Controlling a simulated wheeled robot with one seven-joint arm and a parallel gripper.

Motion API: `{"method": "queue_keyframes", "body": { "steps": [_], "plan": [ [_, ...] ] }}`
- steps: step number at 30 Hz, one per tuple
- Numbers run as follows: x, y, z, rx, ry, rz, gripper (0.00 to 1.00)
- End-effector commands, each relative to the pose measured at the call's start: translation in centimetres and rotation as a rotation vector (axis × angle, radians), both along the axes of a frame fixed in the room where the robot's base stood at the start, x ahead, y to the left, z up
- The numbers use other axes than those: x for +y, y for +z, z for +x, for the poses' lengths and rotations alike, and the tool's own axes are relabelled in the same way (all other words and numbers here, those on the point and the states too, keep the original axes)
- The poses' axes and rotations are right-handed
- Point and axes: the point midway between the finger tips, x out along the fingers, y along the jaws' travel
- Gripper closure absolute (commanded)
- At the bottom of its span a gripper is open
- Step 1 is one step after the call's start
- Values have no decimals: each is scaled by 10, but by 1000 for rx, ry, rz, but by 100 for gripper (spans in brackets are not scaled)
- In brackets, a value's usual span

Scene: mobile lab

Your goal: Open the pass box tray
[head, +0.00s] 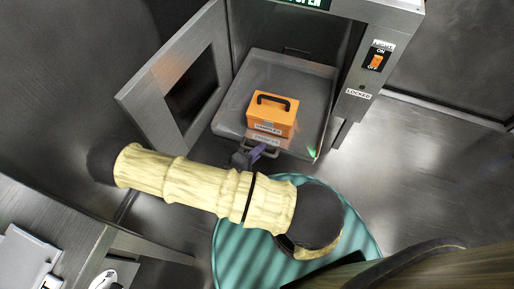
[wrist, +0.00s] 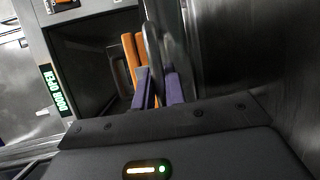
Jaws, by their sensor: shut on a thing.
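The pass box tray (head: 316,98) is a grey tray in the open pass box, with its front part in front of the opening. An orange case (head: 271,115) with a black handle and a label sits on it; its orange side also shows in the wrist view (wrist: 131,52). My gripper (head: 255,155) is at the tray's front edge, mostly hidden by my arm. In the wrist view its purple fingers (wrist: 158,88) are shut on the grey tray handle (wrist: 151,42). How far the tray is out is hard to tell.
The pass box door (head: 180,88) stands open to the left. A panel with an orange switch (head: 376,61) and a "LOCKED" label (head: 358,93) is at the right. A sign (wrist: 53,88) reads "DOOR OPEN". A counter (head: 55,215) is at lower left; floor is clear at right.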

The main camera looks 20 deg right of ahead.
Motion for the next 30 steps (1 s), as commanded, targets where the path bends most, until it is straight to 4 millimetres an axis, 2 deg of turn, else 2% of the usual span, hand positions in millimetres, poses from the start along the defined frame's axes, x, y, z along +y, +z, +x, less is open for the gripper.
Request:
{"method": "queue_keyframes", "body": {
  "steps": [6, 7, 10, 22, 26, 30],
  "plan": [
    [0, -1, 0, 0, 0, 2, 100],
    [0, -1, 0, 0, 0, 2, 84],
    [0, 0, 0, 0, 0, 2, 66],
    [6, 1, -2, 0, 4, 2, 66],
    [20, 5, -8, 0, 5, 4, 66],
    [43, 10, -19, 1, 4, 6, 66]
  ]
}}
